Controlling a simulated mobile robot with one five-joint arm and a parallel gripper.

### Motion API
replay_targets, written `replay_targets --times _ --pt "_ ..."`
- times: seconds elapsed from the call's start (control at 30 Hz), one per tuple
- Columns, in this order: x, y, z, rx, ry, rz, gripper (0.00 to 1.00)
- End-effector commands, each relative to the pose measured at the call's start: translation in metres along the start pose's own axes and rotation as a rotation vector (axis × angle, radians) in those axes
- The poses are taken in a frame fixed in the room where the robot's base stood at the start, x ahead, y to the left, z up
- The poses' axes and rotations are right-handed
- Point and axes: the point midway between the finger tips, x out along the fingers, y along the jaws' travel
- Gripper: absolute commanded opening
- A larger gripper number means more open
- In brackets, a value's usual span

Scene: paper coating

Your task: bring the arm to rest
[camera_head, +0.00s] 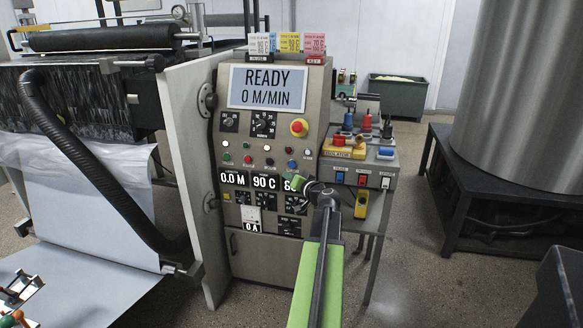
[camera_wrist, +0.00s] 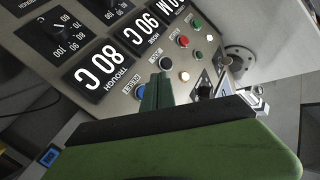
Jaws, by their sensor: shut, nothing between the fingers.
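My arm (camera_head: 318,285) is green with a dark bar and reaches up from the bottom of the head view. My gripper (camera_head: 303,184) is in front of the lower right part of the control panel (camera_head: 275,210) and partly covers its right readout. In the wrist view, my gripper (camera_wrist: 157,92) has its green fingers together with nothing between them. The fingers point at the panel face, near a blue button (camera_wrist: 141,91) and a white button (camera_wrist: 184,76). I cannot tell whether the fingertips touch the panel.
The panel screen (camera_head: 266,88) reads READY, 0 M/MIN. A small side table (camera_head: 381,158) with switches stands right of the panel. A roller machine with a black hose (camera_head: 85,160) is at left. A large metal drum (camera_head: 525,90) stands on a dark base at right, with open floor before it.

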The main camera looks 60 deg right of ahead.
Motion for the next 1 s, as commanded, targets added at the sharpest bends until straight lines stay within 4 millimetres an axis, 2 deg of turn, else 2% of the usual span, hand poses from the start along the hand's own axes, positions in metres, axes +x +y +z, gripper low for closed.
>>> replay_targets --times 0.67,0.77,0.87,0.97,1.0 --pt "0.001 0.000 0.000 0.000 0.000 0.000 0.00" --pt "0.004 -0.006 0.006 -0.004 -0.016 -0.008 0.00" --pt "0.019 -0.037 0.038 -0.020 -0.092 -0.043 0.00" --pt "0.038 -0.089 0.098 -0.053 -0.232 -0.098 0.00" --pt "0.043 -0.112 0.126 -0.070 -0.298 -0.120 0.00"
